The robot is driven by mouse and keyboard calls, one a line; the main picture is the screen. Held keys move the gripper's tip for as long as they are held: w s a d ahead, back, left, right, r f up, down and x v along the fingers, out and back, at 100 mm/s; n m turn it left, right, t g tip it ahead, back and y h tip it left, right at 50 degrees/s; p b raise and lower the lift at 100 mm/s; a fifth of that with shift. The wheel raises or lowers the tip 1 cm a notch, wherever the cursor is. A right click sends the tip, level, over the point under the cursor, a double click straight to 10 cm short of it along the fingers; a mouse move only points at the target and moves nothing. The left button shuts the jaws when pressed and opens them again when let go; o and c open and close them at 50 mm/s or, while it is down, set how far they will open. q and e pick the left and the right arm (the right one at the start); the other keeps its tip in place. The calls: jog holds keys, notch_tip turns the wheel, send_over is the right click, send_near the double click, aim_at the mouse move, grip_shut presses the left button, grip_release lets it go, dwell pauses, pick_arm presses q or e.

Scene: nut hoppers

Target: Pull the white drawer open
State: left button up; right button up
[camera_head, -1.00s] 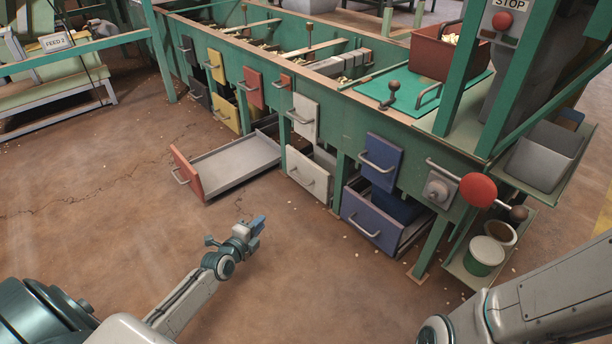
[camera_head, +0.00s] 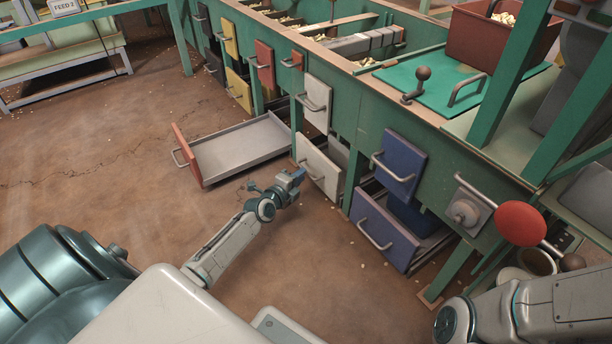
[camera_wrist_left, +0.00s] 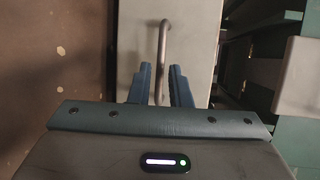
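The white drawer (camera_head: 322,165) is the lower of two white fronts, under the upper white panel (camera_head: 317,103). Its front appears to stand slightly out from the green frame. My left gripper (camera_head: 298,176) is at the drawer's lower left, close to its bar handle (camera_head: 309,170). In the left wrist view the white front (camera_wrist_left: 190,40) lies ahead, and the handle (camera_wrist_left: 162,45) runs upright between the fingertips (camera_wrist_left: 160,75). The fingers are apart, with gaps on both sides of the bar. My right arm shows at the lower right, but its gripper is out of view.
A red-fronted drawer (camera_head: 187,154) stands far out on the left, its tray (camera_head: 240,150) near my left gripper. A blue drawer (camera_head: 384,230) is partly open on the right. The floor (camera_head: 110,195) in front of the hoppers is mostly clear.

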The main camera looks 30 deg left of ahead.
pick_arm(q)
jog(key=shift+w+f+b, duration=0.15)
jog(key=shift+w+b, duration=0.15)
jog(key=shift+w, duration=0.7)
jog(key=shift+w+f+b, duration=0.15)
jog(key=shift+w+b, duration=0.1)
jog(key=shift+w, duration=0.7)
grip_shut()
